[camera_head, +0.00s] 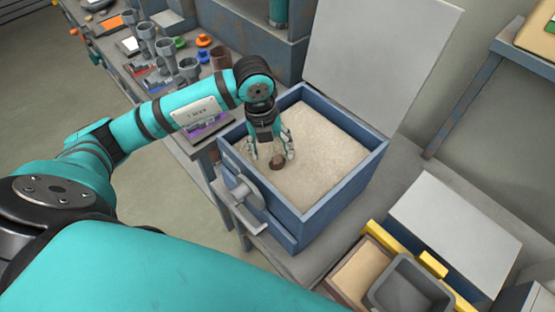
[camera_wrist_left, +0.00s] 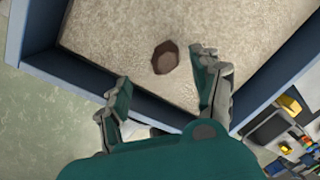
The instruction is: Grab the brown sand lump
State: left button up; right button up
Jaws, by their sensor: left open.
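The brown sand lump (camera_head: 277,163) lies on pale sand inside a blue box (camera_head: 317,218), near the box's left wall. It also shows in the left wrist view (camera_wrist_left: 165,58), ahead of the fingertips and between their lines. My left gripper (camera_head: 269,152) reaches down into the box, with its fingers beside and just above the lump. In the left wrist view my left gripper (camera_wrist_left: 165,85) is open and empty, its fingers spread wide. It does not visibly hold the lump. My right gripper is not in view.
The box's raised grey lid (camera_head: 375,60) stands behind it. A grey handle wheel (camera_head: 246,193) is on the box's front. A workbench with grey cups (camera_head: 146,32) is at the upper left. A grey bin (camera_head: 408,286) and a yellow-edged crate (camera_head: 433,264) sit at the lower right.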

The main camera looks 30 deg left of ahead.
aim_at(276, 160)
pick_arm(q)
jog(key=f, duration=0.1)
jog(key=f+p, duration=0.1)
jog(key=f, duration=0.1)
jog(key=d+f+p, duration=0.1)
jog(key=shift+w+d+f, duration=0.1)
jog(key=shift+w+f, duration=0.05)
jog(key=shift+w, duration=0.15)
jog(key=shift+f, duration=0.25)
grip_shut()
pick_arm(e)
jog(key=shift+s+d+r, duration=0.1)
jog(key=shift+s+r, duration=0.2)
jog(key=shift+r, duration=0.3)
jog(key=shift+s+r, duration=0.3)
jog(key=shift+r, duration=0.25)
pick_arm(q)
jog(key=shift+r, duration=0.1)
